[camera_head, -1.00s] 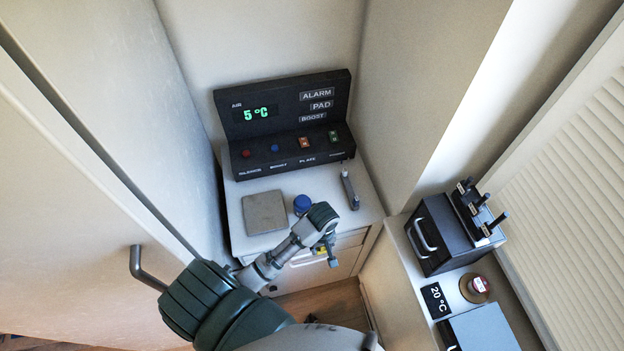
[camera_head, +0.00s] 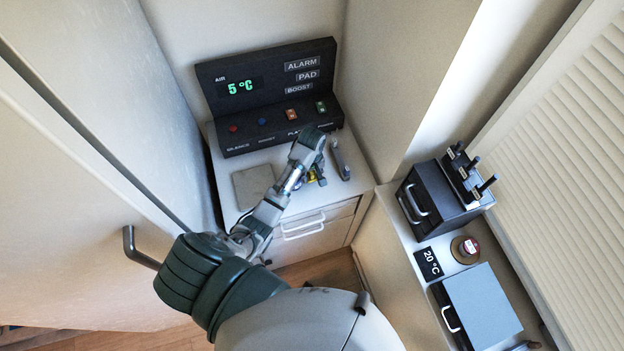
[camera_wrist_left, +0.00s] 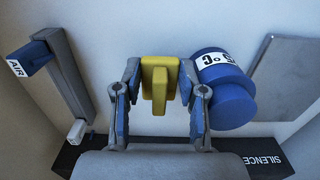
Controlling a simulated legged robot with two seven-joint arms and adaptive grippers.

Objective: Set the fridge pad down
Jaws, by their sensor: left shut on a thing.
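My left gripper (camera_head: 314,166) is shut on a yellow block, which I take as the fridge pad (camera_wrist_left: 158,82). In the left wrist view it sits between the two fingertips. In the head view only a little yellow (camera_head: 312,177) shows under the gripper, above the white cabinet top. A blue round puck (camera_wrist_left: 224,100) with a "5 °C" label stands just beside the gripper; my arm mostly covers it in the head view. A grey square plate (camera_head: 253,186) lies left of the gripper. I cannot tell whether the block touches the top. My right gripper is out of view.
A black console (camera_head: 270,95) reading 5 °C stands behind, with buttons and the labels ALARM, PAD and BOOST. A grey stand (camera_head: 340,160) with a blue tip marked AIR is close on the right. A black box (camera_head: 430,205) is on the right-hand ledge.

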